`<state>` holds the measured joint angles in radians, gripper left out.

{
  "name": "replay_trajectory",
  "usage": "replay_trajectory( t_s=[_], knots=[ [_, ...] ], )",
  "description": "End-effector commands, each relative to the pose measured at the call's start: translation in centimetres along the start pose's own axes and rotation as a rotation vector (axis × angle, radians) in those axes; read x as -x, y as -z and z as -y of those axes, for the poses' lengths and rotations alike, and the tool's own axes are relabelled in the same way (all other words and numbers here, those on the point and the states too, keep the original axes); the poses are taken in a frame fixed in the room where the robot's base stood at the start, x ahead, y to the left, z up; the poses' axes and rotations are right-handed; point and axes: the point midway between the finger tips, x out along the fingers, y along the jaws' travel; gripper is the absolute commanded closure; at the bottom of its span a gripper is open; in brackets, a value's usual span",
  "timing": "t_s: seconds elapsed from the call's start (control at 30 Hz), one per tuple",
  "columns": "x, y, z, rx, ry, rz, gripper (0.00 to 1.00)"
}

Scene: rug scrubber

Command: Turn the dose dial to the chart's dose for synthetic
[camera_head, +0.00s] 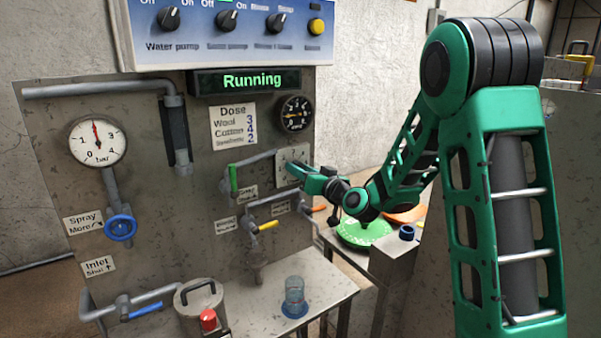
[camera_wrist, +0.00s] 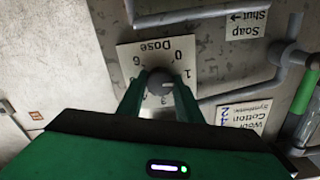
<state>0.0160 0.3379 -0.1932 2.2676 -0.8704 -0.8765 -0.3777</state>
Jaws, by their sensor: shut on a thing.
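The dose dial (camera_wrist: 158,77) is a round grey knob on a white plate (camera_wrist: 126,52) marked "Dose", which appears upside down in the wrist view. Numbers 0, 1, 3 and 6 show around it; my fingers hide others. A pale mark on the knob points roughly right, near 1, but its exact reading is unclear. My gripper (camera_wrist: 160,84) is shut on the dial, one green finger on each side. In the head view, my gripper (camera_head: 303,171) reaches the dose plate (camera_head: 284,152). The dose chart (camera_head: 233,127) reads Wool 3, Cotton 4, Synthetic 2.
A display (camera_head: 246,81) reads "Running". Pipes with a green handle (camera_head: 233,179) and a yellow handle (camera_head: 268,225) run close left of and below the dial. A clear cup (camera_head: 295,291) stands on the metal table (camera_head: 325,283). A blue wheel (camera_head: 120,228) is farther left.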

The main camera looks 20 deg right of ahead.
Motion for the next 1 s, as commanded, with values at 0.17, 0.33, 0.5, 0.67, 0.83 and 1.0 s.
replay_trajectory(
  t_s=[0.17,0.33,0.5,0.67,0.83,1.0],
  knots=[
    [0.04,0.11,-0.42,-0.148,-0.007,-0.003,0.9],
    [0.03,0.12,-0.42,-0.286,-0.007,-0.004,0.9],
    [0.02,0.1,-0.41,-0.403,-0.007,-0.004,0.9],
    [0.03,0.1,-0.46,-0.482,-0.007,-0.004,0.9],
    [0.01,0.07,-0.43,-0.532,-0.007,-0.004,0.9],
    [0.01,0.07,-0.44,-0.554,-0.007,-0.004,0.9]
  ],
)
